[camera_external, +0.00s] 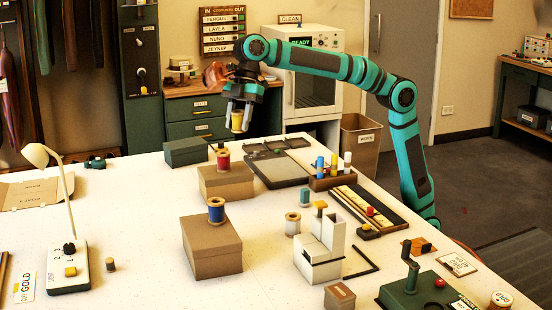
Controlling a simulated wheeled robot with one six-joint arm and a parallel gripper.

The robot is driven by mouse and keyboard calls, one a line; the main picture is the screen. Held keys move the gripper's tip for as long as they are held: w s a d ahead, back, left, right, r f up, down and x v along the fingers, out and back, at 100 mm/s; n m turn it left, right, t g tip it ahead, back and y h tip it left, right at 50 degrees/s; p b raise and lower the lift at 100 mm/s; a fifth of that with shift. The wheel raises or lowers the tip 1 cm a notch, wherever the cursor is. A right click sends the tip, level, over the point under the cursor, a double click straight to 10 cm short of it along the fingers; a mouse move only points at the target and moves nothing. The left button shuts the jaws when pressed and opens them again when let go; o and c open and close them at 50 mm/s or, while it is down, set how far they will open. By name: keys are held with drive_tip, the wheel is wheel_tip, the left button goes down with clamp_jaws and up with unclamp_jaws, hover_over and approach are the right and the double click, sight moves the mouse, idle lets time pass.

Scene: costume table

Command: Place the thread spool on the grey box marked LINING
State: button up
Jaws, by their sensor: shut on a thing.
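My gripper (238,115) is shut on a yellow thread spool (237,123) and holds it in the air above the far part of the table. A closed dark grey-green box (186,152) stands on the table below and to the left of my gripper. Its top looks bare, and I can read no LINING mark on it from this view. A red spool (223,160) stands on a brown box (227,185), and a blue spool (216,212) stands on another brown box (215,256) nearer the camera.
A dark tray (278,172) lies right of the boxes. A rack with coloured sticks (332,180), a pale spool (293,225) and a white stepped block (318,256) stand to the right. A white lamp (66,268) stands at left. The table between lamp and boxes is mostly clear.

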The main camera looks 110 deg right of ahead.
drive_tip(key=w+d+m+h, duration=0.15)
drive_tip(key=w+d, duration=0.25)
drive_tip(key=d, duration=0.7)
drive_tip(key=w+d+m, duration=0.2)
drive_tip(key=w+d, duration=0.2)
drive_tip(key=d, duration=0.6)
drive_tip(key=m+t, duration=0.1)
drive_tip(key=m, duration=0.2)
hover_over(180, 144)
drive_tip(key=s, duration=0.2)
drive_tip(key=f, duration=0.1)
drive_tip(key=shift+h, duration=0.45)
drive_tip(key=shift+w+d+f, duration=0.1)
drive_tip(key=shift+f, duration=3.65)
drive_tip(key=shift+w+d+f, duration=0.1)
drive_tip(key=shift+f, duration=3.65)
drive_tip(key=shift+f, duration=0.1)
drive_tip(key=o, duration=1)
drive_tip(key=v, duration=1.2)
drive_tip(key=shift+s, duration=0.15)
